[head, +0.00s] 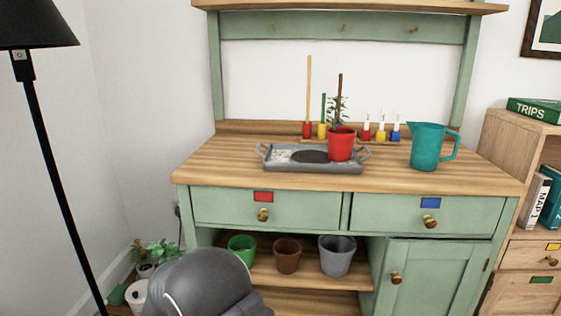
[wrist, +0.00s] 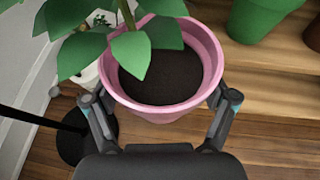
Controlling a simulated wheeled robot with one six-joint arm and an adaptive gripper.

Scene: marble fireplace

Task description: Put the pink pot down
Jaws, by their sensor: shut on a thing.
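The pink pot (wrist: 158,112) fills the upper middle of the wrist view. It holds dark soil and a plant with broad green leaves (wrist: 132,52), and it looks upright. My gripper (wrist: 160,98) is shut on it, one finger on each side just below the rim. Wooden floor shows below the pot; I cannot tell whether its base touches anything. In the head view my dark arm (head: 207,285) hides the pot, and green leaves (head: 164,251) show just left of the arm.
A white pot (head: 135,293) stands on the floor at left, near the black lamp (head: 60,175). Its round base (wrist: 86,140) is left of my gripper. Green (head: 242,250), brown (head: 287,256) and grey (head: 336,256) pots stand on the bench's lower shelf. A red pot (head: 341,146) stands above.

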